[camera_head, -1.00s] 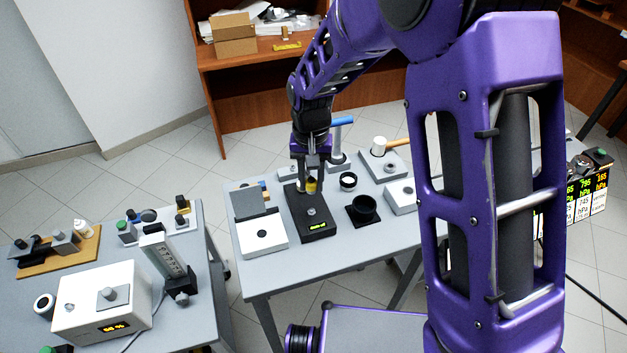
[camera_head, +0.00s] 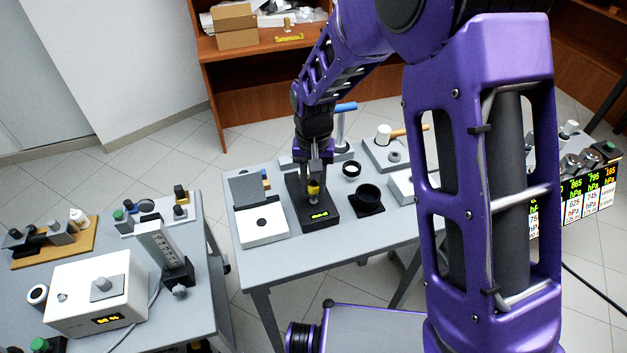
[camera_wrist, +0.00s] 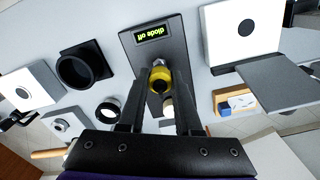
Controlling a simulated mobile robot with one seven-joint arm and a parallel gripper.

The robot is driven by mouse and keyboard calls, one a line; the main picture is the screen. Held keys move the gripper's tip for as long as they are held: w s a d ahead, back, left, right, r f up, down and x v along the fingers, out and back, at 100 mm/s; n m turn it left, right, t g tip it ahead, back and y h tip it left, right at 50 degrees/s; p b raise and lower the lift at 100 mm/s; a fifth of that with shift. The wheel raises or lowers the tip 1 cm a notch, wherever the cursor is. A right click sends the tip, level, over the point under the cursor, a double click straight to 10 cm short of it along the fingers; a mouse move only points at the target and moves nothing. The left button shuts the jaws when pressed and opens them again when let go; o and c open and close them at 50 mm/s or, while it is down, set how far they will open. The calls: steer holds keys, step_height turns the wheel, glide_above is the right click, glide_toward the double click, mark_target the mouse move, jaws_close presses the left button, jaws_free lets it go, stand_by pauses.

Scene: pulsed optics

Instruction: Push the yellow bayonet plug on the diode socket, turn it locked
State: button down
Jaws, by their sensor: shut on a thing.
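The yellow bayonet plug (camera_head: 314,189) is held upright between the two fingers of my gripper (camera_head: 314,180), which is shut on it. It also shows between the fingertips in the wrist view (camera_wrist: 158,78). The plug is over the front part of the black diode box (camera_head: 322,222). A metal socket part (camera_wrist: 158,63) shows just beyond the plug in the wrist view. Whether plug and socket touch, I cannot tell.
A white box with a dark plate (camera_head: 262,226) stands left of the diode box. A black cup on a square base (camera_head: 368,197) and a small black ring with white inside (camera_head: 351,171) are to its right. The table's front strip is clear.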

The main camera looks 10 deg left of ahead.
steer(key=n+p, duration=0.1)
steer(key=n, duration=0.8)
steer(key=shift+f+p, duration=0.1)
steer(key=shift+p, duration=0.3)
steer(key=n+p, duration=0.1)
steer(key=n, duration=0.3)
steer(key=shift+p, duration=0.35)
steer(key=shift+n, duration=0.4)
steer(key=shift+f+b, duration=0.65)
steer(key=shift+f, duration=0.2)
steer(key=shift+f+m+b, duration=0.2)
steer(key=shift+m+b, duration=0.3)
steer(key=shift+m, duration=0.3)
steer(key=m+b, duration=0.1)
steer(key=m, duration=0.2)
steer(key=shift+r, duration=0.15)
